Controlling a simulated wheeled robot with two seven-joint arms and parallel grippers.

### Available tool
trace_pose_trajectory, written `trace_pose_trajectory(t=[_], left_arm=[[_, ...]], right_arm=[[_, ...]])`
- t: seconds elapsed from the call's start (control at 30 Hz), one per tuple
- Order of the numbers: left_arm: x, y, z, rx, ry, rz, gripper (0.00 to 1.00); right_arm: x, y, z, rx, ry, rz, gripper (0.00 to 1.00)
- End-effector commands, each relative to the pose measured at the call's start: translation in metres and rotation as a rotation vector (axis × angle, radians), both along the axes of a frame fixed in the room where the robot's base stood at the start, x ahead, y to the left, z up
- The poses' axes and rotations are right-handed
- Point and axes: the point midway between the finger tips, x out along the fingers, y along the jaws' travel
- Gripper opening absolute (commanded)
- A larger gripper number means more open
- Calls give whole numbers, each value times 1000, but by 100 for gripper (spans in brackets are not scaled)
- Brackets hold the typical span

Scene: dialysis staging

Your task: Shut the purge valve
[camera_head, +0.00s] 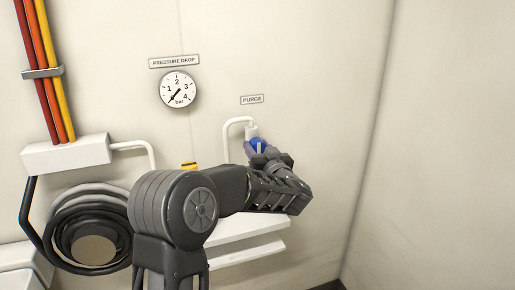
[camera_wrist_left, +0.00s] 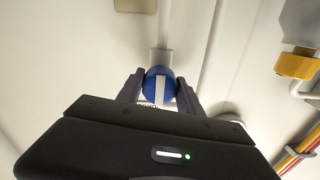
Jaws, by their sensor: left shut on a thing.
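The purge valve shows as a blue round knob (camera_head: 257,145) with a white stripe, below the PURGE label (camera_head: 252,99) on the wall. A white pipe (camera_head: 231,124) bends over beside it. My left gripper (camera_head: 259,154) is at the knob and partly covers it. In the left wrist view the blue knob (camera_wrist_left: 160,85) sits between the two dark fingers of the left gripper (camera_wrist_left: 160,92), which are shut on it. The white stripe runs nearly upright in that view. The knob's lower part is hidden by the gripper. My right gripper is not in view.
A pressure gauge (camera_head: 179,90) hangs upper left of the valve. A white shelf (camera_head: 245,240) lies below my arm. A coiled dark hose (camera_head: 90,225), a white box (camera_head: 66,153) and coloured pipes (camera_head: 47,70) are at the left. The wall at right is bare.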

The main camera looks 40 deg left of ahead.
Motion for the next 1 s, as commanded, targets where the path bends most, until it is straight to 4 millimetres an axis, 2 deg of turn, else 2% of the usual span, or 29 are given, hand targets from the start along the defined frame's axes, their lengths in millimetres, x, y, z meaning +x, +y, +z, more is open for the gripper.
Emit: trace_pose_trajectory(t=[0.37, 1.0], left_arm=[[0, 0, 3, 48, 74, -1, 3], [0, -1, 6, 350, 507, -3, 3]], right_arm=[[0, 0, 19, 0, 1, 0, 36], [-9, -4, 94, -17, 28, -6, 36]])
